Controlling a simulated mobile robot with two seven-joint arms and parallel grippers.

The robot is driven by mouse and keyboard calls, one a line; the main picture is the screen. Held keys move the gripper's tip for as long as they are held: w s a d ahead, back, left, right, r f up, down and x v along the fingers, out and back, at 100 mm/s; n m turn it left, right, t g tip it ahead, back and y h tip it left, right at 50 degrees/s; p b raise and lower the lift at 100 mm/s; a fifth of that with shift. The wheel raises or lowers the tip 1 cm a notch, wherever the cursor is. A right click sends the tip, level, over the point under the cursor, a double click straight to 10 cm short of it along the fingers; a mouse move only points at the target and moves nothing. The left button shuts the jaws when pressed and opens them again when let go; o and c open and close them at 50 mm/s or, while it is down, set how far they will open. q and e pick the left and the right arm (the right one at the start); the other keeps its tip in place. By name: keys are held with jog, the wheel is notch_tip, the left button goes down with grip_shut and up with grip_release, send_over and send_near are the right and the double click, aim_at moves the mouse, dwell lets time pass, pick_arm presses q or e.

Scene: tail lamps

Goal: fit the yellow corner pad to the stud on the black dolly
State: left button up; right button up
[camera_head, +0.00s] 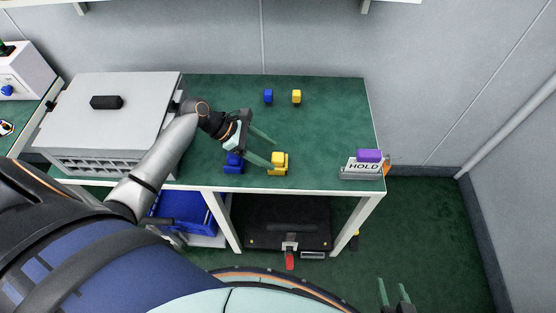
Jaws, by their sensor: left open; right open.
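A yellow block-like piece (280,160), which may be the corner pad, lies near the front edge of the green table. A smaller yellow piece (296,97) stands further back; I cannot tell for certain which is the pad. My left gripper (271,154) is open, its fingers reaching right, with the lower fingertip close beside the front yellow piece. Contact cannot be told. The black dolly (290,215) is on the floor under the table, its far part hidden by the tabletop. I cannot make out its stud. My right gripper (393,287) is open and empty at the bottom right.
Blue pieces stand beside the yellow ones, front (233,163) and back (268,96). A grey case (110,115) fills the table's left. A HOLD sign (363,167) with a purple block (368,155) stands front right. A blue bin (182,210) is below. The table's middle right is clear.

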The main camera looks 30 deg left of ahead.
aim_at(280, 161)
pick_arm(q)
jog(key=x, duration=0.5)
jog(key=shift+s+d, duration=0.2)
jog(key=shift+d, duration=0.05)
grip_shut()
dwell(0.4)
